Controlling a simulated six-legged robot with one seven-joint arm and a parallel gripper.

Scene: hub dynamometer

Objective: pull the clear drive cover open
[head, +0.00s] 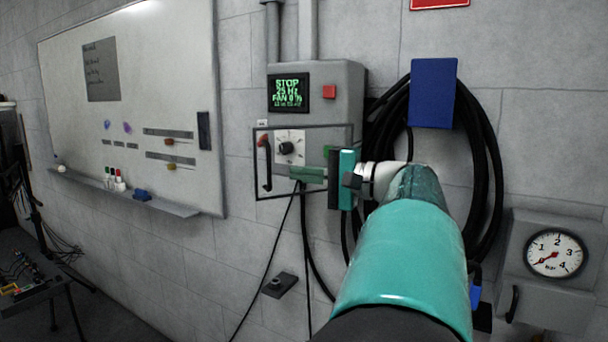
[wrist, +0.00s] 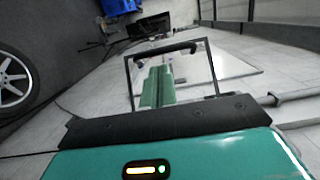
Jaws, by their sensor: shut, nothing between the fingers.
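The clear drive cover (head: 303,127) is a see-through panel with a thin dark frame on the front of the grey drive box (head: 340,80). Its frame reaches past the box's left edge; I cannot tell whether it stands ajar. A black bar handle (head: 267,170) is at its left side, and it spans the far end of the frame in the wrist view (wrist: 165,50). My gripper (head: 296,174) is shut and empty in front of the cover's lower part, right of the handle and apart from it. Its green fingers (wrist: 155,80) point towards the handle in the wrist view.
A dial (head: 286,148) shows through the cover. The lit display (head: 288,92) reads STOP, and a red button (head: 329,91) is beside it. Coiled black cable (head: 487,150) hangs at right, with a pressure gauge (head: 555,254) below. A whiteboard (head: 140,90) is at left.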

